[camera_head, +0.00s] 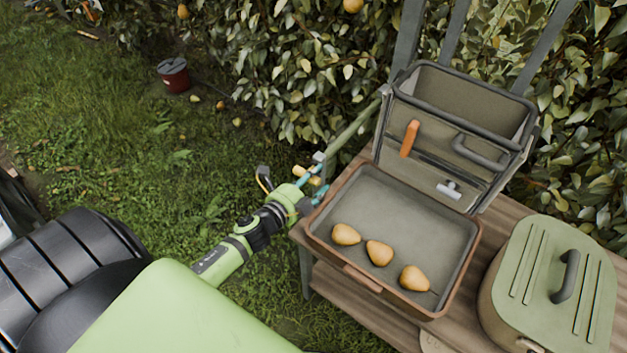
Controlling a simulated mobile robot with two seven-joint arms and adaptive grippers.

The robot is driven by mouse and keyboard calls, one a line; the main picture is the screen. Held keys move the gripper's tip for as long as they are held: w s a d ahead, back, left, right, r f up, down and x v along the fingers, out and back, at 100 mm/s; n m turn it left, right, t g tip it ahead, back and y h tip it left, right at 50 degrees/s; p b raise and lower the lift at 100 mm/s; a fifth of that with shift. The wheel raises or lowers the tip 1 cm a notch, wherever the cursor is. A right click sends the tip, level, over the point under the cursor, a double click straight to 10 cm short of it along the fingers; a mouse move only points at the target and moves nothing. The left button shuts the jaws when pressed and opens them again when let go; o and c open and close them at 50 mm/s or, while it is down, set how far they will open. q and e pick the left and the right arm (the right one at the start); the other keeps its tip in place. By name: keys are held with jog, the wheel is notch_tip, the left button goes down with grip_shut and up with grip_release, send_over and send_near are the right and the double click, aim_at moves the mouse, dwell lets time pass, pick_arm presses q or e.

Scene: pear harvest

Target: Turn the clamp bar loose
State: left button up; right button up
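My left gripper (318,175) is at the left end of the wooden bench, beside the open case. Its blue-tipped fingers are spread apart, one above and one below a small tan bar (308,176), which I take to be the clamp bar. The bar lies between the fingers or just behind them; whether they touch it is too small to tell. A green pole (350,129) slopes up from near the gripper to the right, toward the case lid. The clamp's body is mostly hidden by the gripper. My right gripper is not in view.
An open brown case (430,233) holding three pears (379,253) stands on the bench (505,217). Its lid (424,121) holds an orange-handled tool (409,138). A closed green box (545,270) stands right. A hedge rises behind; a red bucket (173,75) stands on grass.

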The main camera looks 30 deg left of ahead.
pick_arm(q)
jog(key=shift+s, duration=0.1)
jog(key=d+v, duration=0.1)
jog(key=v, duration=1)
jog(key=shift+s+a, duration=0.35)
jog(key=shift+a, duration=0.15)
jog(key=shift+r, duration=0.1)
jog(key=s+f+n+g+y, duration=0.1)
jog(key=s+f+n+g, duration=0.25)
jog(key=f, duration=0.75)
jog(key=s+f+n+g+y, duration=0.15)
jog(key=s+f+n, duration=0.3)
jog(key=f, duration=0.65)
jog(key=s+d+f+n+g, duration=0.3)
jog(key=s+f+n+g, duration=0.1)
jog(key=s+f, duration=0.5)
jog(key=s+d+f+n+g+h, duration=0.1)
jog(key=s+d+f+n+g, duration=0.3)
jog(key=s+f, duration=0.4)
jog(key=s+g, duration=0.1)
jog(key=s, duration=0.4)
jog(key=shift+d+f+n+g, duration=0.15)
jog(key=shift+f+n+g, duration=0.25)
